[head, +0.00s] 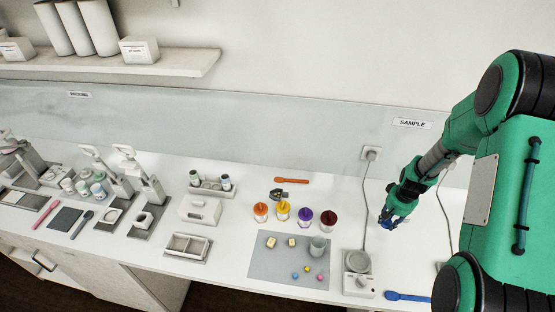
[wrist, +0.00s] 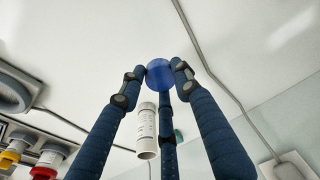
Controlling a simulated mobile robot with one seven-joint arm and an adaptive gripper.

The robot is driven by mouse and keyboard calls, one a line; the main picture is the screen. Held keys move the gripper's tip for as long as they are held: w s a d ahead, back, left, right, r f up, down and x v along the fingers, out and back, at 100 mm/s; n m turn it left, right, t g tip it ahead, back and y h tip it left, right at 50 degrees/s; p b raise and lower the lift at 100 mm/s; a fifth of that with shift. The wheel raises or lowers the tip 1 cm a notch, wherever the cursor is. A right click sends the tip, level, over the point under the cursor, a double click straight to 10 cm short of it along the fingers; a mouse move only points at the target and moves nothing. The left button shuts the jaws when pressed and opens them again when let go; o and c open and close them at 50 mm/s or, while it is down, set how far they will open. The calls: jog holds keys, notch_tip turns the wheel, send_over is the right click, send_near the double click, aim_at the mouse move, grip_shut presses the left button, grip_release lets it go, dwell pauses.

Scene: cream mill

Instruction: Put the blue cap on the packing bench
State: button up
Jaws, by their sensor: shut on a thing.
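The blue cap (wrist: 160,74) is a round disc pinched between the fingertips of my gripper in the wrist view (wrist: 158,82). In the head view my gripper (head: 386,220) hangs over the right part of the white counter, below the SAMPLE sign. The cap is hard to tell from the blue fingers there. The packing bench (head: 70,153) is the left part of the counter, under the PACKING sign (head: 79,94), well away from my gripper. A white printed cylinder (wrist: 147,128) shows between the fingers, apart from the cap.
Right of centre are several colour-topped jars (head: 283,211) and a grey mat (head: 262,265) with small pieces. A corded device (head: 358,285) and a blue spoon (head: 407,296) lie near the front edge. Scales and cups crowd the left. A shelf (head: 190,66) overhangs there.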

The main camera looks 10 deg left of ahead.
dwell(0.3)
notch_tip(320, 180, up, 10)
jog(key=w+a+b, duration=0.1)
jog(key=w+a, duration=0.5)
jog(key=a, duration=0.4)
jog(key=w+a+b, duration=0.1)
jog(key=w+a, duration=0.6)
jog(key=a, duration=0.4)
jog(key=w+a+n+b, duration=0.1)
jog(key=w+a, duration=0.1)
jog(key=a, duration=0.8)
jog(key=w+a, duration=0.2)
jog(key=a, duration=0.8)
jog(key=s+a+b, duration=0.1)
jog(key=s+a, duration=0.1)
jog(key=a, duration=1.2)
jog(key=s+a+b, duration=0.1)
jog(key=s+a, duration=0.2)
jog(key=a, duration=1)
jog(key=s+a+n+b, duration=0.1)
jog(key=s+a, duration=0.5)
jog(key=a, duration=0.5)
jog(key=s+a, duration=0.6)
jog(key=a, duration=0.4)
jog(key=shift+s+a+f, duration=0.15)
jog(key=shift+f, duration=2.25)
jog(key=shift+f, duration=0.15)
